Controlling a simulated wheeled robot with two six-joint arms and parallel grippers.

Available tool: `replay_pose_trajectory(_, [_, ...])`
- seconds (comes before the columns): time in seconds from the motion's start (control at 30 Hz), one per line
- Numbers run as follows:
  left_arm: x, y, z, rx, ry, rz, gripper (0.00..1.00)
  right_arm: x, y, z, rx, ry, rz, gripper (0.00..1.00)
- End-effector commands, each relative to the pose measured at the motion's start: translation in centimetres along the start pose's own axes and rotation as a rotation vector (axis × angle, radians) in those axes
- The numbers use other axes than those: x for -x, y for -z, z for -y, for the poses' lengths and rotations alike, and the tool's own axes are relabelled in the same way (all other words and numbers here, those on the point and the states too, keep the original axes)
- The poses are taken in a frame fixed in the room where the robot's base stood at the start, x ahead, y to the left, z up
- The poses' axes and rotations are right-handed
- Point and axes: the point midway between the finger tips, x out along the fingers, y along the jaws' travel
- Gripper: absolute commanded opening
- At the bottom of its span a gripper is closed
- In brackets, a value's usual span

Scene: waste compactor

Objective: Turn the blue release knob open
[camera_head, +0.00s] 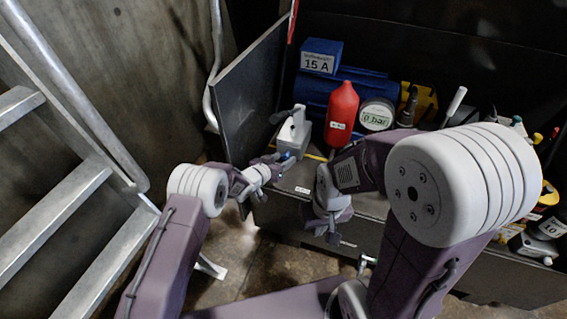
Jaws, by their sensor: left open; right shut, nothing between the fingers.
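The small blue knob (286,155) shows only as a bit of blue at the lower front of a light grey box unit (295,128) with a dark handle on top. My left gripper (283,163) is open, with its fingertips right at the blue knob. The fingers partly hide the knob, so I cannot tell whether they touch it or how far it is turned. My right gripper (332,238) is shut and empty. It points down in front of the machine's front panel, lower and to the right of the knob.
A red bottle-shaped part (342,112), a round gauge reading bar (376,116) and a blue box marked 15 A (320,57) stand behind my grippers. A dark side panel (248,95) rises at left. Metal stairs (50,215) stand far left. Several levers are at right.

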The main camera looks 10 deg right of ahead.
Motion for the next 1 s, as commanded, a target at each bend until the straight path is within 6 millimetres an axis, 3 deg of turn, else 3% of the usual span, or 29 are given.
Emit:
replay_pose_trajectory(0.33, [-0.71,0.09,-0.03,0.001,0.0,0.0,0.5,-0.31,-0.02,0.0,0.0,0.0,-0.001,0.0])
replay_pose_trajectory(0.5, [-0.7,0.1,-0.03,0.0,0.0,0.0,0.02,-0.3,-0.02,0.0,0.0,0.0,-0.001,0.0])
replay_pose_trajectory(0.53, [-0.7,0.1,-0.04,0.0,0.0,0.0,0.0,-0.3,-0.02,0.0,0.0,0.0,-0.001,0.0])
replay_pose_trajectory(1.0, [-0.71,0.1,-0.23,-0.105,0.045,0.018,0.0,-0.43,-0.03,-0.01,0.0,0.0,-0.001,0.0])
